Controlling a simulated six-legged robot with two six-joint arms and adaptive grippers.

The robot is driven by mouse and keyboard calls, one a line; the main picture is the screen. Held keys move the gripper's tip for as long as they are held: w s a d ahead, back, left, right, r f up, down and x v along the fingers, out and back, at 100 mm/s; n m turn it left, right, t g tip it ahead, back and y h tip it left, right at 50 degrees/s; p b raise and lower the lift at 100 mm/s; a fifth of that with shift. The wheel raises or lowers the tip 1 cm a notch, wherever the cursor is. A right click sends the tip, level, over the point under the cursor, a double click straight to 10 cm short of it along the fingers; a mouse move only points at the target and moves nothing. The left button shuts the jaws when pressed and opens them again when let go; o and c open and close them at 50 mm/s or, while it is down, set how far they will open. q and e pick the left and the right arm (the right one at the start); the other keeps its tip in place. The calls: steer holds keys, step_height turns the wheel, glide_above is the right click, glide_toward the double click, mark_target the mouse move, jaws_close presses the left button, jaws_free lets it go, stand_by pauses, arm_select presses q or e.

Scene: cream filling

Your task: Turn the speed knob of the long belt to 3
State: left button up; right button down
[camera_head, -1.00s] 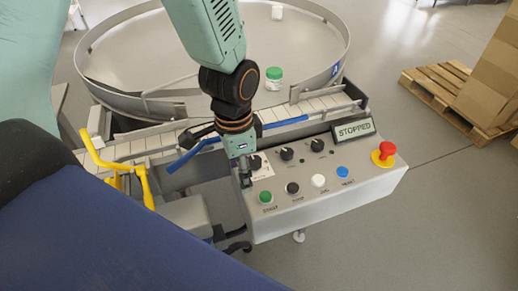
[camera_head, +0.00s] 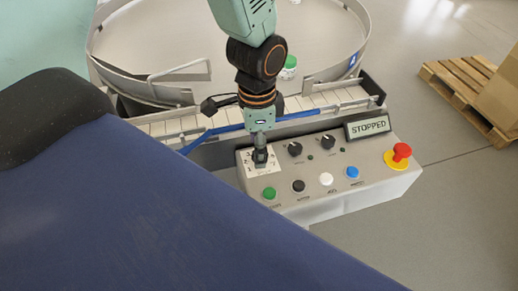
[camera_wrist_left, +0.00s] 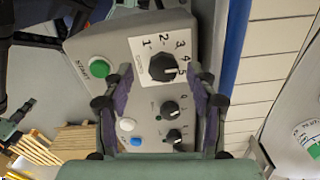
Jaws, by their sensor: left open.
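The control panel (camera_head: 330,178) stands at the belt's near side, its display reading STOPPED. Its large black knob (camera_wrist_left: 163,68) sits on a white dial card (camera_head: 250,170) with numbers; the white mark appears to point toward 5, though it is small. My left gripper (camera_head: 260,158) points down over this card, and its fingers hide most of the knob in the head view. In the left wrist view the gripper (camera_wrist_left: 161,72) is open, with one finger on each side of the knob; I cannot tell whether they touch it. My right gripper is not in view.
Two smaller black knobs (camera_head: 295,149) (camera_head: 327,141), a green START button (camera_head: 269,193), black, white and blue buttons, and a red emergency button (camera_head: 402,150) share the panel. The belt (camera_head: 165,127) and round table (camera_head: 190,40) lie behind. A pallet (camera_head: 465,95) stands right.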

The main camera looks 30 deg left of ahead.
arm_select(q)
steer(key=shift+w+d+f, duration=0.1)
steer(key=shift+w+f, duration=0.25)
steer(key=shift+f, duration=0.25)
steer(key=shift+w+d+f, duration=0.1)
steer(key=shift+w+f, duration=0.2)
steer(key=shift+f, duration=0.3)
steer(key=shift+s+a+r, duration=0.1)
steer(key=shift+s+r, duration=0.2)
steer(key=shift+s, duration=0.3)
steer(key=shift+c, duration=0.2)
steer(key=shift+w+f, duration=0.25)
steer(key=shift+w, duration=0.3)
steer(key=c, duration=0.6)
steer(key=shift+s+r, duration=0.15)
steer(key=shift+s, duration=0.1)
steer(key=shift+c, duration=2.6)
